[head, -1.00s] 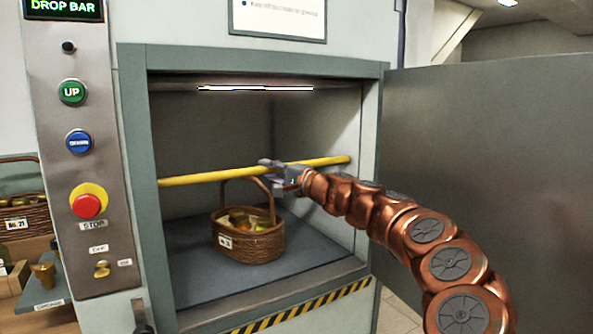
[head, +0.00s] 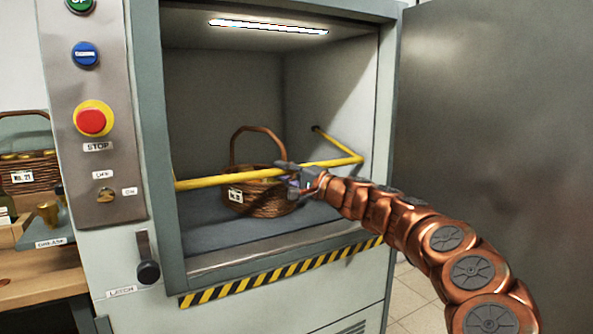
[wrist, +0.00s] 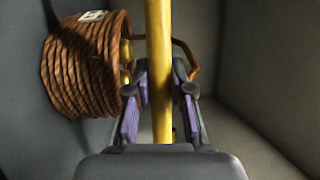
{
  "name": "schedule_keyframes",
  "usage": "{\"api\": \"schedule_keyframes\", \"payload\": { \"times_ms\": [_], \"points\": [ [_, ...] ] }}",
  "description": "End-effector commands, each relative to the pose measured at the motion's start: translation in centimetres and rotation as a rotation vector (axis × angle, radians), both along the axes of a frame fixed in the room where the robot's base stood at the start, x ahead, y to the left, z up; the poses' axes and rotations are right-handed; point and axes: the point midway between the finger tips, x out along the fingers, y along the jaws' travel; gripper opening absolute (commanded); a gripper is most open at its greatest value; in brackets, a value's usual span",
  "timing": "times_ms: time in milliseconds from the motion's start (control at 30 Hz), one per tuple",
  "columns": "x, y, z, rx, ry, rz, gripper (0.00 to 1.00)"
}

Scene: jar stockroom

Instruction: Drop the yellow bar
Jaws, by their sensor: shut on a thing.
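The yellow bar (head: 218,180) runs across the front of the open lift compartment, in front of the wicker basket. At its right end a side arm slants back to a pivot on the right wall. My gripper (head: 290,178) is at the bar right of its middle. In the wrist view the bar (wrist: 158,60) passes between the two fingers of my gripper (wrist: 160,92), and the gripper is shut on it. The basket (head: 268,197) stands upright on the compartment floor behind the bar, partly hidden by bar and gripper. It also shows in the wrist view (wrist: 82,65).
The compartment floor (head: 215,232) is otherwise clear. An open grey door (head: 490,130) stands to the right. The control panel at left has a red stop button (head: 91,121) and a latch handle (head: 148,270). A wooden bench (head: 35,275) with another basket is at far left.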

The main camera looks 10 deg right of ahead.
Motion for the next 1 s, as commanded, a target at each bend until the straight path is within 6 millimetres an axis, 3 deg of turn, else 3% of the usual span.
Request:
{"api": "schedule_keyframes", "payload": {
  "times_ms": [200,600,633,867,1000],
  "points": [
    [0.06,1.09,-1.04,-0.002,0.002,0.016,0.00],
    [0.14,1.31,-1.50,-0.006,0.007,0.018,0.00],
    [0.15,1.31,-1.54,-0.006,0.007,0.018,0.23],
    [0.15,1.22,-1.36,-0.005,0.005,0.016,0.47],
    [0.14,1.12,-1.17,-0.003,0.002,0.015,0.47]
  ]
}}
